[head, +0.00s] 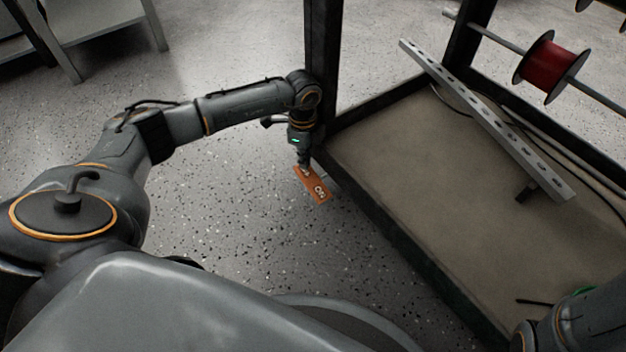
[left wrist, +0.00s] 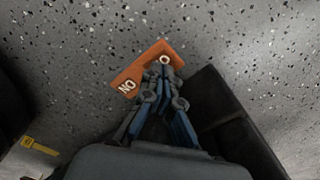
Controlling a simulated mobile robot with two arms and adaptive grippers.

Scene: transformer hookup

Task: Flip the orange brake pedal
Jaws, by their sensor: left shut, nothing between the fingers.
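The orange brake pedal (head: 316,188) is a small flat plate with white lettering, low beside the dark frame post in the head view. In the left wrist view the pedal (left wrist: 133,76) lies just beyond the fingertips, its white letters partly showing. My left gripper (head: 304,168) points down at the pedal's upper end. In the left wrist view its fingers (left wrist: 163,82) are together with nothing between them and overlap part of the pedal; whether they touch it I cannot tell. My right gripper is not in view; only part of my right arm shows at lower right.
A dark frame post (head: 323,70) stands right behind the left gripper. A low framed platform (head: 400,150) fills the right side, with a slotted metal rail (head: 490,120) and a red cable spool (head: 553,70) above it. Speckled floor (head: 230,215) left of the pedal is clear.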

